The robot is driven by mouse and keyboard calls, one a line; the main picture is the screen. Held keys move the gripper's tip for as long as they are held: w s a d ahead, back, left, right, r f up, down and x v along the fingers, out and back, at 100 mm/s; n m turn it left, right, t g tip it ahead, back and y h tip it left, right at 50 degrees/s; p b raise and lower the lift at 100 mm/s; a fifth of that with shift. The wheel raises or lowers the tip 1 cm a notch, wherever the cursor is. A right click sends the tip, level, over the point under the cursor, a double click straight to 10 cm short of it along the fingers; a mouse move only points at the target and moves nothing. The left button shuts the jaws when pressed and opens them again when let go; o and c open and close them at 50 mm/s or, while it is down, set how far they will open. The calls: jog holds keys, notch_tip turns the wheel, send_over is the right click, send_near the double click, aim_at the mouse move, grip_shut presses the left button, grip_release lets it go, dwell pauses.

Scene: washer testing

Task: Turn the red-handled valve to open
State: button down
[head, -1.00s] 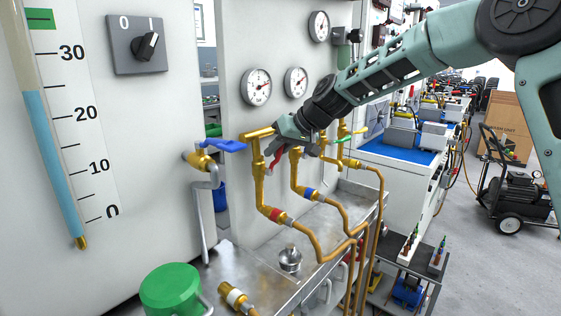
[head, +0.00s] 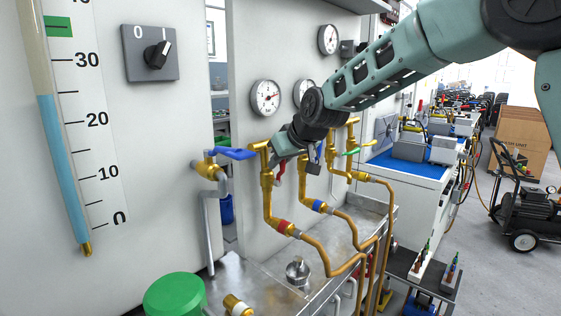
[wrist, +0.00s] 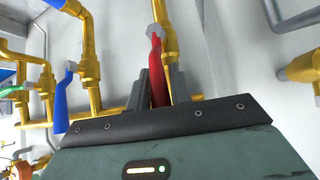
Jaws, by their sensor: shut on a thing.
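The red valve handle (wrist: 157,62) shows between the two dark fingers of my gripper (wrist: 160,88) in the wrist view. My gripper is shut on it. In the head view, the red handle (head: 280,172) shows as a small strip pointing down below my gripper (head: 287,160), beside the brass valve pipe (head: 267,195). My gripper and wrist hide the handle's upper part and its pivot.
A blue-handled valve (head: 232,154) is just left, and a green-handled valve (head: 358,150) is to the right. Round gauges (head: 266,97) hang on the panel above. Brass pipes run down over a metal bench (head: 225,262) with a green-lidded container (head: 174,294).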

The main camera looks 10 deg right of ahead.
jog(key=shift+f, duration=0.1)
jog(key=c, duration=1.3)
grip_release()
jog(key=b+v, duration=0.2)
jog(key=v, duration=1.5)
jog(key=shift+s+d+b, duration=0.1)
jog(key=shift+s+b, duration=0.05)
jog(key=shift+b, duration=0.2)
